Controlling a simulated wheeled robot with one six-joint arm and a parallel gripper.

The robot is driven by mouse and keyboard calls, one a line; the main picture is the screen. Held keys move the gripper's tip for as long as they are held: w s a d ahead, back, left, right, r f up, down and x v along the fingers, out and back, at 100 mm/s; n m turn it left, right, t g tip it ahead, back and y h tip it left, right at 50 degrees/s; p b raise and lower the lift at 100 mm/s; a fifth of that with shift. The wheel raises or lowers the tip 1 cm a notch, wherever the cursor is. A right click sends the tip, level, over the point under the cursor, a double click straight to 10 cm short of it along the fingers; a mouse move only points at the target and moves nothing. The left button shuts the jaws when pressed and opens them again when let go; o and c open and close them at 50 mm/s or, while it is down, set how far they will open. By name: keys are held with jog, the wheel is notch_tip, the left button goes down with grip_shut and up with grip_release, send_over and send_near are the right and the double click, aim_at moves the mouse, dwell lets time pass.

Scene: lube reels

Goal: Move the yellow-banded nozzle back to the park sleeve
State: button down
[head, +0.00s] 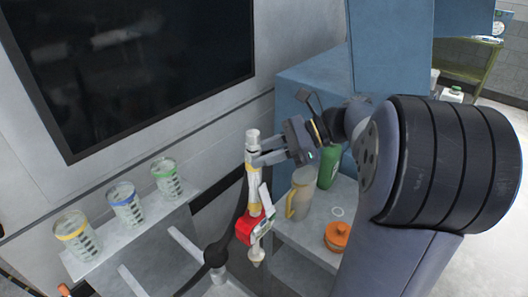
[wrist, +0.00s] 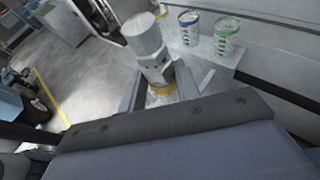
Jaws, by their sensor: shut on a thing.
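The yellow-banded nozzle (head: 254,190) hangs roughly upright in my gripper (head: 262,157), clear of the shelf. It has a grey top, a yellow band, a red body and a pale tip pointing down. The fingers are shut on its upper grey part. In the wrist view, the nozzle's grey end (wrist: 147,40) stands up between the fingers of my gripper (wrist: 160,88), with its yellow band just below. A dark hose runs down beside the nozzle in the head view. I cannot make out the park sleeve for certain.
Three clear measuring cups with yellow (head: 76,236), blue (head: 126,204) and green (head: 167,178) bands stand on a ledge at left.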

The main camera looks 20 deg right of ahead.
aim_at(250, 153)
jog(key=shift+r+p, duration=0.15)
jog(key=shift+p, duration=0.45)
jog(key=shift+w+a+p, duration=0.15)
jog(key=shift+w+a, duration=0.1)
jog(key=shift+a, duration=0.5)
jog(key=shift+w+a+p, duration=0.15)
jog(key=shift+w+a, duration=0.05)
jog(key=shift+a, duration=0.5)
jog(key=w+a+f, duration=0.1)
jog(key=w+a, duration=0.2)
jog(key=a, duration=0.7)
jog(key=shift+f, duration=0.3)
jog(key=shift+f+b, duration=0.6)
jog(key=shift+f, duration=0.5)
